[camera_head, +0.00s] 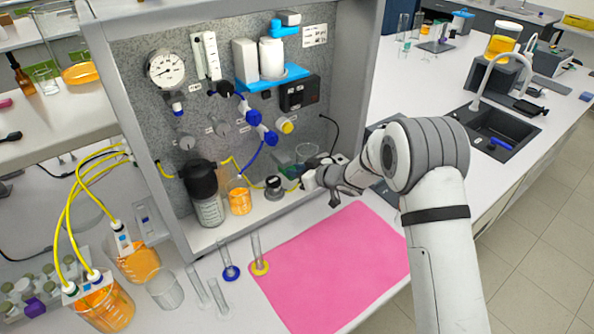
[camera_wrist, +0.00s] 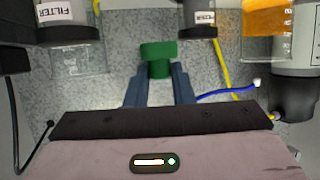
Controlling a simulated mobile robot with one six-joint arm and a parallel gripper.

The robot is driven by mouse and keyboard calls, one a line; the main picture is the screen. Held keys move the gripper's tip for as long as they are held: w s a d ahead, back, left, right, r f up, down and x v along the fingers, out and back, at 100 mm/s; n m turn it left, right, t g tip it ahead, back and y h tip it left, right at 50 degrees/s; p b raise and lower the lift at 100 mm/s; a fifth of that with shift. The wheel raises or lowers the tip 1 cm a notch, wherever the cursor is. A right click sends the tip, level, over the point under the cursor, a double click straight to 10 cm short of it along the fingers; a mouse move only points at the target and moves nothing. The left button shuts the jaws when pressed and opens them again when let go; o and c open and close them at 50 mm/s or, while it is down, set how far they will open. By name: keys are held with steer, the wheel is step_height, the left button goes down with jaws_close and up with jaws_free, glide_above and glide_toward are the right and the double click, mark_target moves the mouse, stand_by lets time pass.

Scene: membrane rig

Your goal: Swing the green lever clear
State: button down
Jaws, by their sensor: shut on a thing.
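The green lever (camera_wrist: 157,60) shows in the wrist view as a short green piece with a wider head, in front of the speckled grey panel. My gripper (camera_wrist: 159,76) has its two blue-grey fingers on either side of the lever's narrower part and is shut on it. In the head view my gripper (camera_head: 318,181) is at the lower right of the rig, close to the panel.
The rig panel (camera_head: 135,100) carries a gauge (camera_head: 166,69), blue valves and yellow tubing. A dark-capped bottle (camera_head: 206,195) and an orange-filled beaker (camera_head: 239,197) stand left of my gripper. A pink mat (camera_head: 335,265) lies clear in front. A black cable (camera_head: 331,125) hangs just above my gripper.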

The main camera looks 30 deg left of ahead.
steer(key=shift+w, duration=0.1)
steer(key=w+n+g, duration=0.1)
steer(key=n+g, duration=0.1)
steer(key=w+n+g, duration=0.1)
steer(key=n+g, duration=0.1)
steer(key=g, duration=0.1)
steer(key=w+n+g, duration=0.1)
steer(key=n+g, duration=0.2)
steer(key=shift+w, duration=0.25)
steer(key=shift+w+g, duration=0.1)
steer(key=shift+g, duration=0.2)
steer(key=c, duration=1.3)
jaws_free()
steer(key=shift+o, duration=0.2)
steer(key=shift+d, duration=0.1)
steer(key=b+v, duration=0.3)
steer(key=v, duration=0.4)
steer(key=shift+d+r, duration=0.2)
steer(key=shift+r, duration=0.15)
